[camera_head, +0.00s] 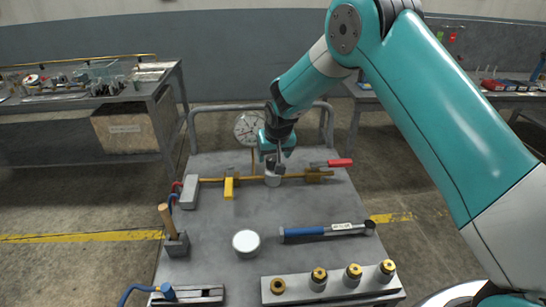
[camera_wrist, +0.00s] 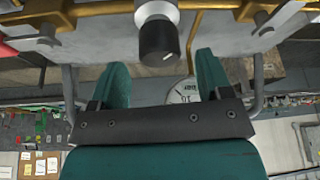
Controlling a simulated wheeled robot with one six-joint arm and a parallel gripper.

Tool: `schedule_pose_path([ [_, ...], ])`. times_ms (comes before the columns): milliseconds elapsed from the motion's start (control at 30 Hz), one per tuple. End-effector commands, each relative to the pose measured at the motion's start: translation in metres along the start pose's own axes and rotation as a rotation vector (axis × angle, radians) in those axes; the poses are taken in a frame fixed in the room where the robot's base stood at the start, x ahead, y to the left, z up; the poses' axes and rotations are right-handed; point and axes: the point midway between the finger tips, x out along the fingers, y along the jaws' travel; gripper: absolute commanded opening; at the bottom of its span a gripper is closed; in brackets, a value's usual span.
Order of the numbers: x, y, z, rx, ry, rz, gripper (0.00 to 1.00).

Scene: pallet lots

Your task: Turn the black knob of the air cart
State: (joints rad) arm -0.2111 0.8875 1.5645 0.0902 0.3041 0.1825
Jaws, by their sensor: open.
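The air cart (camera_head: 205,250) is a grey top with a brass pipe across its back. In the wrist view the black knob (camera_wrist: 158,43), with a short white mark on its end, sits on a silver fitting (camera_wrist: 157,10). The fitting also shows on the pipe in the head view (camera_head: 272,180), where my gripper hides the knob. My gripper (camera_wrist: 162,72) is open, with one teal finger to each side of the knob's line. The knob's end lies near the level of the fingertips; I cannot tell whether they touch it. In the head view my gripper (camera_head: 275,156) is above the fitting.
A yellow-handled valve (camera_head: 229,188) and a red-handled valve (camera_head: 340,162) flank the fitting. A round gauge (camera_head: 248,127) stands behind. A blue-handled tool (camera_head: 305,231), a white round cap (camera_head: 246,242) and a block with brass fittings (camera_head: 330,290) are nearer on the cart.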

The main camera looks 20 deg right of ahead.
Motion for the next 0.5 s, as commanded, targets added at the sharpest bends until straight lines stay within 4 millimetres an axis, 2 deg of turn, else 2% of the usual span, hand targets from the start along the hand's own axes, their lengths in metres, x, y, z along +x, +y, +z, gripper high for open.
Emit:
schedule_pose_path([
  [100, 0.018, 0.000, 0.000, 0.000, -0.003, 0.000, 0.72],
  [200, 0.027, 0.000, 0.000, 0.000, -0.001, 0.000, 0.72],
  [500, 0.033, 0.000, 0.000, 0.000, 0.000, 0.000, 0.72],
])
